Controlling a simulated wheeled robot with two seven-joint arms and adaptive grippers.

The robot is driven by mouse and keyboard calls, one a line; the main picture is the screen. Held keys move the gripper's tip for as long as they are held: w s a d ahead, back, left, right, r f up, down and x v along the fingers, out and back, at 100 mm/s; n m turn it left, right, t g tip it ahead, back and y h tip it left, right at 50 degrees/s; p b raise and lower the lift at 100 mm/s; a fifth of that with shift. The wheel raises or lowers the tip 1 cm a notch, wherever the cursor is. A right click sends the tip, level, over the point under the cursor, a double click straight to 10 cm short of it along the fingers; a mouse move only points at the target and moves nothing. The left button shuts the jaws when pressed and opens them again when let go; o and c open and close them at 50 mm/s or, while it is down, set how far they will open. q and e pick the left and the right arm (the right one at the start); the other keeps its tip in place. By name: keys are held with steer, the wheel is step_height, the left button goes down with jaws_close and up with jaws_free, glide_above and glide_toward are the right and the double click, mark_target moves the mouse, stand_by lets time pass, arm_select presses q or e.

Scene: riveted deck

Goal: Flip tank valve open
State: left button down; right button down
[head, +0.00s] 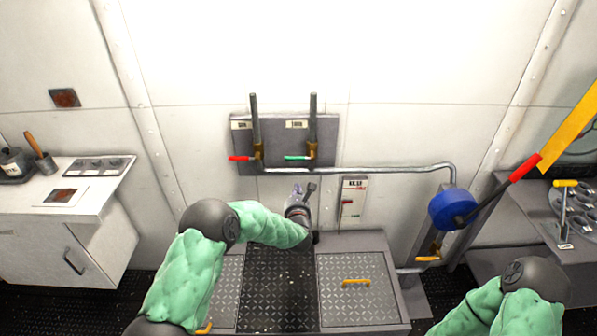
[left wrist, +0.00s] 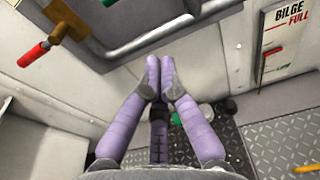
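The valve panel (head: 275,130) on the back wall carries two upright pipes with brass valves. The right valve, under a label that seems to read TANK, has a green lever (head: 298,157) lying level and pointing left. The left valve has a red lever (head: 240,158), also level and pointing left; it shows in the left wrist view (left wrist: 34,54). My left gripper (head: 299,192) is below the panel and apart from both levers. In the left wrist view its lilac fingers (left wrist: 160,72) are drawn together with nothing between them. My right gripper is out of view.
A horizontal pipe (head: 370,169) runs under the valves to a blue round pump body (head: 453,208) with a red-tipped lever (head: 524,168). A bilge gauge (head: 352,205) is right of my left gripper. A white cabinet (head: 60,225) stands at left. Wall space above the panel is clear.

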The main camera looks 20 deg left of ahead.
mark_target(298, 158)
arm_select(q)
steer(key=b+x, duration=0.2)
steer(key=x, duration=0.8)
steer(key=r, duration=0.3)
steer(key=shift+s+d+r+b, duration=0.15)
steer(key=shift+s+r+b, duration=0.15)
steer(key=shift+s+r, duration=0.1)
